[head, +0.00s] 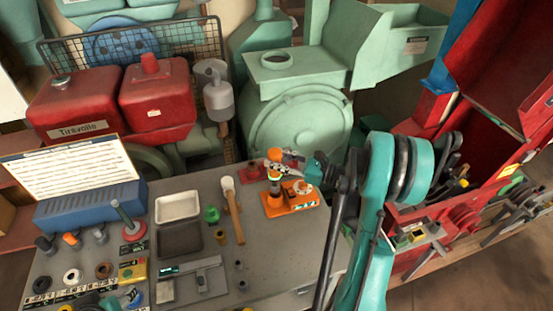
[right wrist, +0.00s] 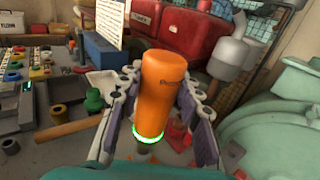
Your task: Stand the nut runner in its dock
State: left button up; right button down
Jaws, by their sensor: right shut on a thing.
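The nut runner is an orange upright cylinder (head: 274,154) with a glowing green ring, clear in the right wrist view (right wrist: 163,90). My right gripper (head: 287,160) is shut on it, one finger on each side (right wrist: 160,85). The orange dock (head: 303,196) lies on the grey bench, directly below and right of the nut runner in the head view. The nut runner's lower end is over the dock's left part; I cannot tell whether it touches. What seems to be my left gripper (head: 122,300) shows partly at the bottom left edge; its fingers are unclear.
A wooden-handled mallet (head: 233,208), a green knob-like piece (head: 212,214) and two trays, white (head: 178,206) and dark (head: 180,239), lie left of the dock. A red piece (head: 249,174) is close behind it. The green mill (head: 300,120) stands behind the bench.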

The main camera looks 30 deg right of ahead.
aim_at(277, 174)
jog(key=shift+f+b, duration=0.9)
jog(key=shift+f, duration=0.05)
jog(key=shift+f+b, duration=0.8)
jog(key=shift+f, duration=1.5)
jog(key=c, duration=1)
grip_release()
jog(key=shift+o, duration=0.2)
jog(key=shift+f, duration=0.1)
jog(key=shift+f, duration=0.1)
jog(key=shift+s, duration=0.1)
jog(key=v, duration=1.2)
